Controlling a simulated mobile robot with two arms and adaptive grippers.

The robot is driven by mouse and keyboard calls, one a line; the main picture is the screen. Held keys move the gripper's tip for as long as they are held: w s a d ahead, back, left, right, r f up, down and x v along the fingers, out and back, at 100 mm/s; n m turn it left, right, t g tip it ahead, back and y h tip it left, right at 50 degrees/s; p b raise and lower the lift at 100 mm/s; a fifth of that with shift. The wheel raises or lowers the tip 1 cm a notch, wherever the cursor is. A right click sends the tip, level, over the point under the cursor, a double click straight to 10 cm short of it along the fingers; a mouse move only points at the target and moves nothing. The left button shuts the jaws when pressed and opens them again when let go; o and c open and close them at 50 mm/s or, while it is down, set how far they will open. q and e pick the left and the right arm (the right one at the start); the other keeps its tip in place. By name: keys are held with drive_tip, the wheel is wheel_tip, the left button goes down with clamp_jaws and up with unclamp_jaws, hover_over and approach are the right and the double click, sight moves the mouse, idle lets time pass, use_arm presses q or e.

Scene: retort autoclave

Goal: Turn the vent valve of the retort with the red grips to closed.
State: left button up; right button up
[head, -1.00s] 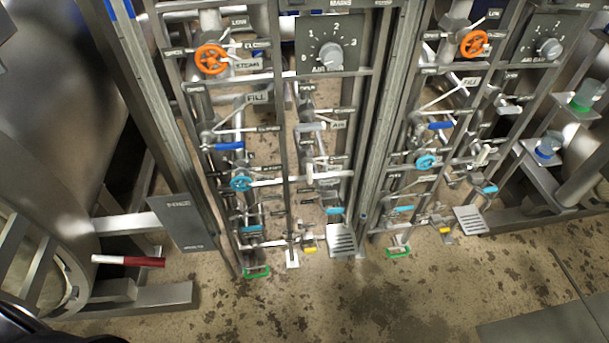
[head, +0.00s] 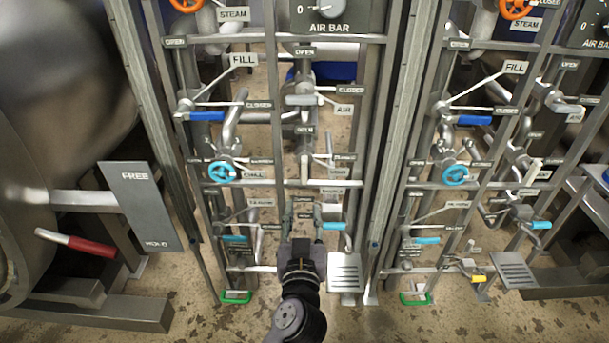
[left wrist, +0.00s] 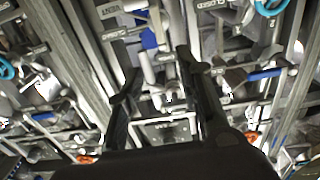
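The retort with the red grip (head: 92,246) stands at the left in the head view; its lever has a white and red grip. Its valve panel (head: 375,140) is beside it, with STEAM, FILL and AIR labels. The lower tags are too small to read, so I cannot tell which handle is the vent valve. My left gripper (head: 304,215) is low at the panel, its fingers up and apart, left of a light-blue lever grip (head: 333,226). In the left wrist view, the open fingers (left wrist: 158,90) have pipework between or behind them; contact is unclear. My right gripper is out of view.
A FREE/HOLD plate (head: 141,205) stands left of the panel. A blue handwheel (head: 222,172) and a blue FILL grip (head: 207,116) are left of my gripper. A slotted pedal (head: 346,272) is just right. A similar panel stands further right. The front floor is clear.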

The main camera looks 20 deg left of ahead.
use_arm(q)
approach(305, 170)
drive_tip(key=x, duration=0.3)
drive_tip(key=p+x, duration=0.1)
drive_tip(key=x, duration=0.7)
drive_tip(key=shift+a, duration=0.1)
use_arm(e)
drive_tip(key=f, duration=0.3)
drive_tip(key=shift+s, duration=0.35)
use_arm(q)
drive_tip(key=shift+r, duration=0.1)
clamp_jaws()
